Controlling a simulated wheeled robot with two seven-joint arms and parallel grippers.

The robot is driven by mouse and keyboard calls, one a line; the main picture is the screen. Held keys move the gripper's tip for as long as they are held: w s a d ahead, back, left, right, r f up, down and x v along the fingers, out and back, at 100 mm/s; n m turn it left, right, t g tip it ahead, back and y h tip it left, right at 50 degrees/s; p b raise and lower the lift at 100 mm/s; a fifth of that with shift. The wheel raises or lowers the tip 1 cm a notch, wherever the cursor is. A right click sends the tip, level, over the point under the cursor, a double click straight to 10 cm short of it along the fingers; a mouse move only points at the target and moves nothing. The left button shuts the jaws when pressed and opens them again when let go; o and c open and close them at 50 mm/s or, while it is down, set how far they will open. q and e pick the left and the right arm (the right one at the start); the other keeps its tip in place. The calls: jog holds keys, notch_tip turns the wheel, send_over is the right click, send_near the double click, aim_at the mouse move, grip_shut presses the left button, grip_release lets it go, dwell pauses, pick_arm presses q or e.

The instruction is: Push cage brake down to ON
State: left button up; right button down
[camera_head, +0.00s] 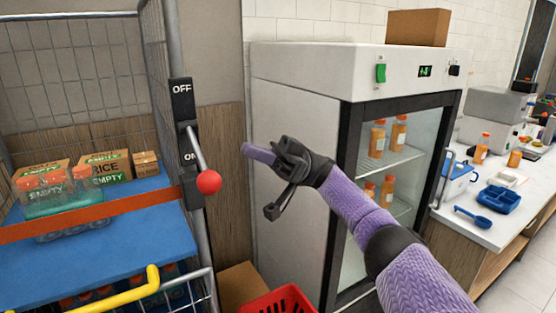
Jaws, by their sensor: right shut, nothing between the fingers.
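The cage brake is a lever (198,150) with a red ball knob (208,182), mounted on a dark plate on the cage's post. The plate reads OFF at the top (182,89) and ON lower down. The lever slants down and to the right from its pivot. Its knob shows just below and right of the ON label. My right gripper (258,153) is shut and empty, to the right of the lever and slightly above the knob in the picture, with a visible gap between them. My left gripper is not in view.
The wire cage (80,75) has a blue shelf (150,222) with boxes marked EMPTY, a bottle crate and an orange strap (90,217). A yellow handle (125,290) and a red basket (285,300) are low in front. A glass-door fridge (300,120) stands behind my right arm.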

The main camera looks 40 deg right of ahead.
jog(key=b+v, duration=0.2)
jog(key=v, duration=0.2)
jog(key=shift+d+f, duration=0.1)
jog(key=shift+f, duration=0.05)
jog(key=shift+s, duration=0.1)
